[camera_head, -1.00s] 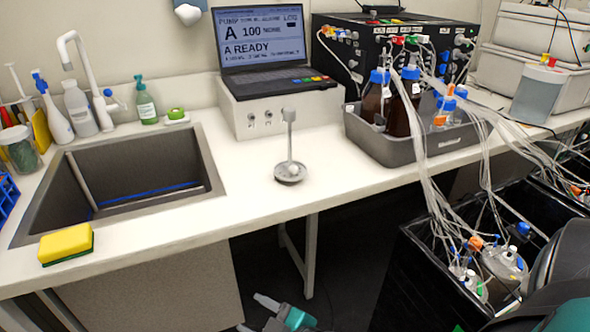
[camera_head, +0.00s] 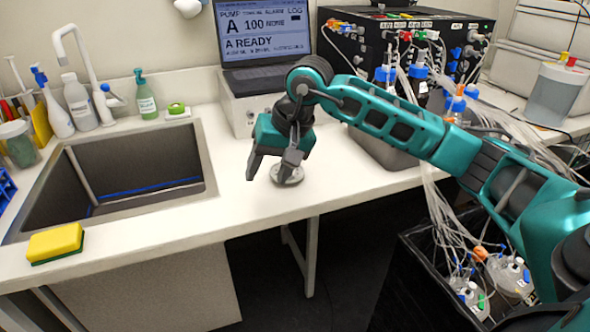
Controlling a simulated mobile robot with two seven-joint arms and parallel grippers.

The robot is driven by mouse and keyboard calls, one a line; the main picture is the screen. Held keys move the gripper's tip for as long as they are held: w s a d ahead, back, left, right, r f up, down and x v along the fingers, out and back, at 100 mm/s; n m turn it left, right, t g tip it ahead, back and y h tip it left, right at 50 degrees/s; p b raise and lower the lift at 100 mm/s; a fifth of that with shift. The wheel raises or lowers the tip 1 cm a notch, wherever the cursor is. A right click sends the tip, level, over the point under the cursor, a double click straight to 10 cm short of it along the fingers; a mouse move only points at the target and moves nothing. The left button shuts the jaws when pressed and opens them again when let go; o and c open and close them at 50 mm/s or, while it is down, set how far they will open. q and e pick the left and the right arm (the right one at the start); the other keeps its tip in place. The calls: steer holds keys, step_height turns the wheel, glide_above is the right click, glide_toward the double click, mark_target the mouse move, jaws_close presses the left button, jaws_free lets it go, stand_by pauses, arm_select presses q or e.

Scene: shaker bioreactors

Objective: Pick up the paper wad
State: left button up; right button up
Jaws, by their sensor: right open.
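I cannot make out a paper wad for certain. A small round grey dish (camera_head: 287,178) sits on the white counter, right of the sink and near the front edge. My right gripper (camera_head: 269,173) reaches in from the right and hangs over the counter at this dish, fingers pointing down. Its jaws are open, with one finger left of the dish and the other in front of it. I cannot tell whether they touch it. The gripper hides the upright post and part of what lies on the dish. My left gripper is not in view.
A sink (camera_head: 128,170) lies left of the gripper, with a yellow sponge (camera_head: 55,241) at its front-left corner. A laptop (camera_head: 265,45) stands behind. A grey tray (camera_head: 385,150) of bottles is behind my right arm. The counter between sink and gripper is clear.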

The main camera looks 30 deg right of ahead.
steer(key=w+d+r+n+h, duration=0.1)
steer(key=d+r+h, duration=0.3)
steer(key=d, duration=0.4)
glide_toward(294, 182)
steer(key=shift+t, duration=0.4)
steer(key=shift+w+x, duration=0.15)
steer(key=shift+x, duration=1.55)
steer(key=shift+w+x, duration=0.15)
steer(key=shift+x, duration=1.6)
steer(key=shift+d+r, duration=0.1)
steer(key=shift+r, duration=0.1)
steer(key=shift+c, duration=0.3)
jaws_close()
